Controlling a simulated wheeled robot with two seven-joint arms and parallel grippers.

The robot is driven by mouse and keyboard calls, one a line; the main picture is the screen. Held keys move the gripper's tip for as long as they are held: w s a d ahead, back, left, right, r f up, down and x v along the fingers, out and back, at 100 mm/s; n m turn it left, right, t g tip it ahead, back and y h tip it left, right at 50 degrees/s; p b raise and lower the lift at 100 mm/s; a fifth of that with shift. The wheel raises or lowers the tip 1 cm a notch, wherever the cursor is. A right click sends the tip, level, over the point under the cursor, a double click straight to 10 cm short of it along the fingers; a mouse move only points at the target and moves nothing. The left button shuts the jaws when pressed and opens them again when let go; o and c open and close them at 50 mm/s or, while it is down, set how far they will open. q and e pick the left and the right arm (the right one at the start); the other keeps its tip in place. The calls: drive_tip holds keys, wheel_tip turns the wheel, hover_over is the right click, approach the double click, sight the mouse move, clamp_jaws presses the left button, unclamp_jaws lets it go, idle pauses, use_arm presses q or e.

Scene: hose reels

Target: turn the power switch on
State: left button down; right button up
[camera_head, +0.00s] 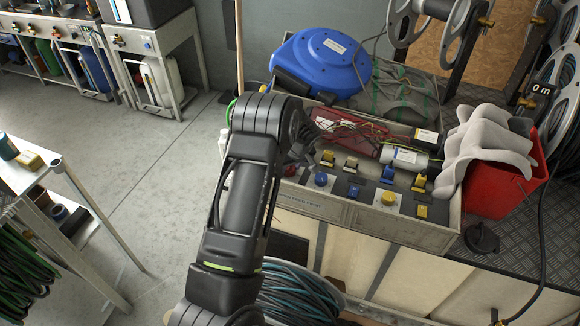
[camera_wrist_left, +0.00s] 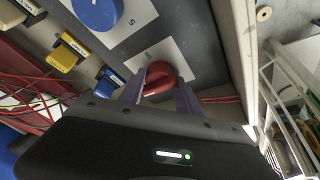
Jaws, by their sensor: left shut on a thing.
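A red rotary knob (camera_wrist_left: 160,78) sits on a white label plate on the grey control panel (camera_wrist_left: 190,35), in the left wrist view. My left gripper (camera_wrist_left: 160,90) has its two fingers on either side of this knob and is shut on it. In the head view my left arm comes up from the bottom and my left gripper (camera_head: 303,152) is at the panel's left end. My right gripper is not in view.
The panel also bears a blue knob (camera_head: 320,179), a yellow knob (camera_head: 389,198) and several yellow and blue switches. Open floor (camera_head: 180,170) lies left of my arm.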

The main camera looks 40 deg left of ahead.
use_arm(q)
drive_tip(key=shift+w+r+m+b, duration=0.1)
drive_tip(key=shift+w+m+b, duration=0.05)
drive_tip(key=shift+m+b, duration=0.25)
idle(0.6)
drive_tip(key=shift+m+t+h+b, duration=0.3)
drive_tip(key=shift+m+t+b, duration=0.2)
drive_tip(key=shift+m+b, duration=0.45)
drive_tip(key=shift+a+m+t+h+b, duration=0.15)
drive_tip(key=shift+m+t+h+b, duration=0.2)
drive_tip(key=shift+m+b, duration=0.75)
drive_tip(key=m+h+b, duration=0.1)
drive_tip(key=m, duration=0.2)
drive_tip(key=m+t+h+b, duration=0.1)
drive_tip(key=m, duration=0.2)
drive_tip(key=shift+a+m, duration=0.2)
drive_tip(key=shift+m, duration=0.05)
drive_tip(key=m+h+b, duration=0.1)
drive_tip(key=m+b, duration=0.1)
drive_tip(key=m, duration=0.1)
drive_tip(key=shift+m+h, duration=0.3)
drive_tip(key=shift+h, duration=0.05)
drive_tip(key=shift+m+g+h+b, duration=0.45)
drive_tip(key=shift+m+b, duration=0.3)
drive_tip(key=shift+m, duration=0.85)
drive_tip(key=c, duration=0.9)
unclamp_jaws()
drive_tip(key=shift+s, duration=0.2)
